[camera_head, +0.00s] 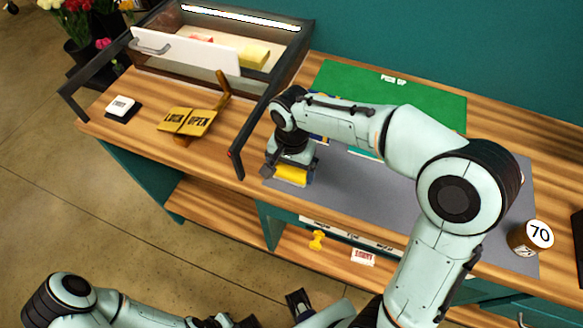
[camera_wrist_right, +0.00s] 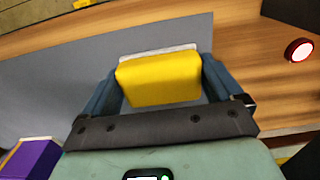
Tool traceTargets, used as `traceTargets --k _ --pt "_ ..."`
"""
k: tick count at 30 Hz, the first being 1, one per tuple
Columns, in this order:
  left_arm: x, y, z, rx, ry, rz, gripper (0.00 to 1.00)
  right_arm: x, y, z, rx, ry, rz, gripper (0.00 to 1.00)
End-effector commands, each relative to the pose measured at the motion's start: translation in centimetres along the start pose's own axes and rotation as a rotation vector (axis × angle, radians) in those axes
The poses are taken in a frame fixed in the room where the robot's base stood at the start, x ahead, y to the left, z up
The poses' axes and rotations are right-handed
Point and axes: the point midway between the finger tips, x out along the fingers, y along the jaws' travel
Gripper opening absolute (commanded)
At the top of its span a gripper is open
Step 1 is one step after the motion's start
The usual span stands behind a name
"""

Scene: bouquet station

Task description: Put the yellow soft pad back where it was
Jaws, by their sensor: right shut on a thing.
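The yellow soft pad (camera_head: 291,174) is in my right gripper (camera_head: 286,172), at the front left part of the grey mat (camera_head: 345,186). In the right wrist view the yellow pad (camera_wrist_right: 158,78) sits between the two dark blue fingers (camera_wrist_right: 160,85), with a pale layer along its far edge. The gripper is shut on it. I cannot tell whether the pad touches the mat. My left gripper (camera_head: 298,303) is partly visible at the bottom, away from the table; its jaws are unclear.
A dark-framed case (camera_head: 278,82) with a white handled front (camera_head: 186,50) holds a yellow block (camera_head: 254,55). A purple box (camera_wrist_right: 30,160) shows in the wrist view.

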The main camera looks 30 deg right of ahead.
Motion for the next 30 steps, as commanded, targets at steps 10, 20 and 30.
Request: traceTargets --k 10,20,30 --pt "0.2 -0.1 0.0 0.000 -0.001 0.000 0.00 0.3 0.0 0.0 0.001 0.000 -0.001 0.65" --pt "0.1 0.0 0.0 0.000 0.000 0.000 0.00 0.2 0.0 0.0 0.001 0.000 -0.001 1.00" --pt "-1.0 0.4 -0.2 0.002 0.005 0.002 0.00 -5.2 -0.1 -0.1 0.001 0.003 -0.006 1.00"
